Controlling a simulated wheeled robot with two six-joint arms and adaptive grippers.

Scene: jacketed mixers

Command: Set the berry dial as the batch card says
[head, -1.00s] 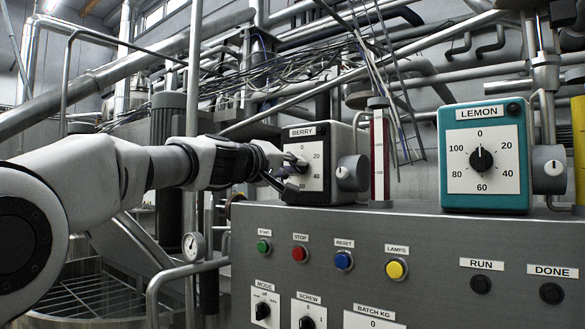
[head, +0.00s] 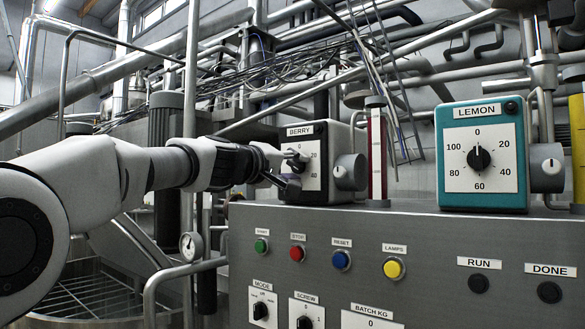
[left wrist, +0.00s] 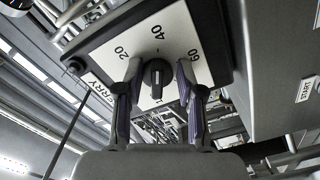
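The berry dial is a white plate on a dark-faced grey box labelled BERRY (head: 313,172), left of centre in the head view. My left gripper (head: 294,173) is right in front of it and hides part of its face. In the left wrist view the black berry knob (left wrist: 157,73) lies between the two fingertips of my left gripper (left wrist: 159,72). The fingers are apart, with a gap on each side of the knob. A pale mark shows on the knob's lower part, on the side away from the 40. The numbers 20, 40 and 60 are readable there. My right gripper and the batch card are not in view.
A teal lemon dial (head: 478,158), its plate numbered from 0, stands to the right on the same grey panel (head: 420,222). A red gauge column (head: 377,155) is between the dials. Buttons, including RUN (head: 478,284) and DONE (head: 549,292), are on the panel's front.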

